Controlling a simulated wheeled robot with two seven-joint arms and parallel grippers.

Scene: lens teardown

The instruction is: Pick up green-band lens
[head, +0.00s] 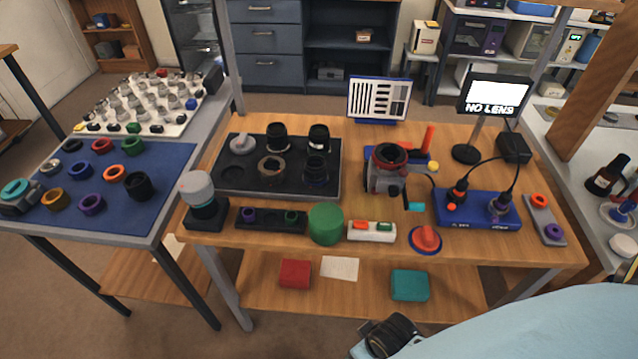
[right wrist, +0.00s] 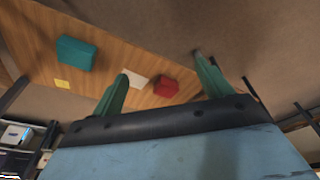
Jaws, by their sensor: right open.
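No green band is clear on any lens, so I cannot tell which one is the green-band lens. On the dark tray (head: 232,182) on the workbench stand several black lenses, two at the back (head: 277,136) (head: 318,138) and two at the front (head: 270,169) (head: 316,170). A small dark rack (head: 268,226) in front of the tray holds a small green-ringed piece (head: 291,216) and a purple one (head: 249,214). My right gripper (right wrist: 160,88) is open and empty in the right wrist view, its green fingers apart, away from the tray. My left gripper is not in view.
A red-ringed device (head: 388,165) and a blue box (head: 477,210) stand right of the tray. The lower shelf holds a teal box (head: 409,285) and a red box (head: 295,274).

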